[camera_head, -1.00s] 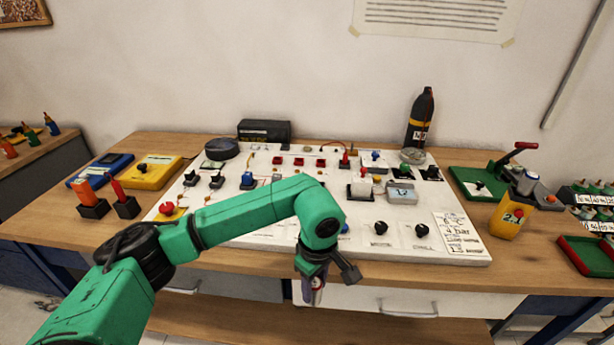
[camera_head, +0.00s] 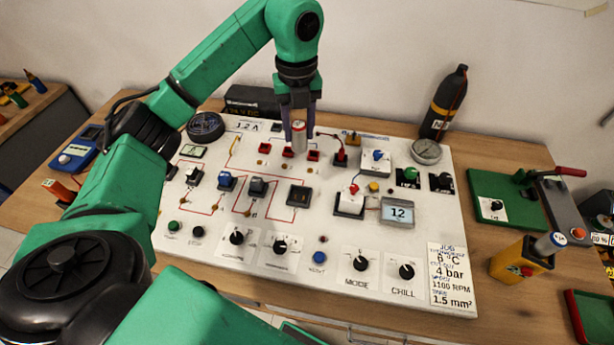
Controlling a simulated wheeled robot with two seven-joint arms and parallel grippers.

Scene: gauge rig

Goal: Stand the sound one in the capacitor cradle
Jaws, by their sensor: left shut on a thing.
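My left gripper (camera_head: 298,115) points down over the back middle of the white board (camera_head: 330,235). It is shut on a small silver cylinder with a reddish top, seemingly a capacitor (camera_head: 299,137), held upright. Small red blocks (camera_head: 265,148) sit in a row on the board around and below the cylinder. I cannot tell which part is the capacitor cradle, or whether the cylinder touches the board. My right gripper is not in view.
A black meter box (camera_head: 255,100) stands behind the board. A round gauge (camera_head: 426,151) and a dark bottle (camera_head: 447,105) stand at the back right. A green press base (camera_head: 505,205) and a yellow holder (camera_head: 520,262) are on the right. Knobs fill the board's front.

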